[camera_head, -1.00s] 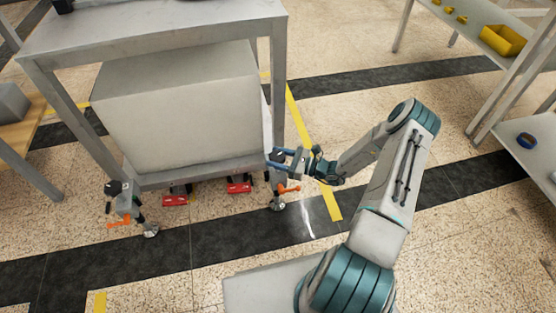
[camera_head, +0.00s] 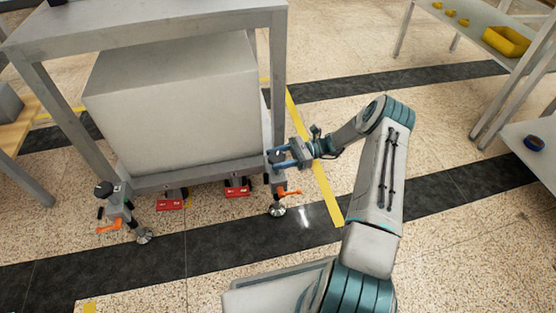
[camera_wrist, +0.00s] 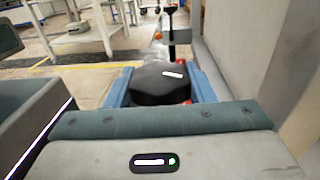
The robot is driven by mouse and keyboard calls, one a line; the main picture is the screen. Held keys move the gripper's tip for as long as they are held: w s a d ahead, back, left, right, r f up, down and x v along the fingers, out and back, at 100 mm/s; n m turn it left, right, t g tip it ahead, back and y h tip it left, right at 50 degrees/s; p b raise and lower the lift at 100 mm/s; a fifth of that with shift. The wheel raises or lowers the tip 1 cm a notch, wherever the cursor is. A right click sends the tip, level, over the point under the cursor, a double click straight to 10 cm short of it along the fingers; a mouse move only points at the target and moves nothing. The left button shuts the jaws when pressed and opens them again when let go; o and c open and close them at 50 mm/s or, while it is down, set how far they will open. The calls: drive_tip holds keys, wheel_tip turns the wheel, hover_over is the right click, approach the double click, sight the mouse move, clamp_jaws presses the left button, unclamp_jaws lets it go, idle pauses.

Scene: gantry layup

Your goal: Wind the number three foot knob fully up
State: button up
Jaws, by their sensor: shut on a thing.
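My gripper (camera_head: 280,156) is shut on a dark foot knob (camera_wrist: 160,85) at the near right corner of the grey gantry frame (camera_head: 200,176). In the wrist view the blue fingers lie on either side of the knob, which has a white mark on top. In the head view the fingers hide much of it. Below it the foot has an orange lever (camera_head: 289,193) and a round metal pad (camera_head: 277,210) at the floor. A second dark foot knob (camera_head: 104,189) tops the near left foot, also with an orange lever (camera_head: 109,227). No number is readable on either knob.
A large grey block (camera_head: 175,110) fills the frame just left of my gripper. Two red units (camera_head: 171,199) sit low under the frame. A shelf with a yellow bin (camera_head: 507,41) stands at the right. The floor right of the foot is open.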

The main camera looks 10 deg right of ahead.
idle(0.4)
drive_tip(key=o, duration=1)
drive_tip(key=d, duration=0.4)
drive_tip(key=d+p, duration=0.1)
drive_tip(key=d, duration=0.4)
drive_tip(key=w+d+p, duration=0.1)
drive_tip(key=d, duration=0.4)
drive_tip(key=shift+w, duration=0.1)
drive_tip(key=shift+a, duration=0.1)
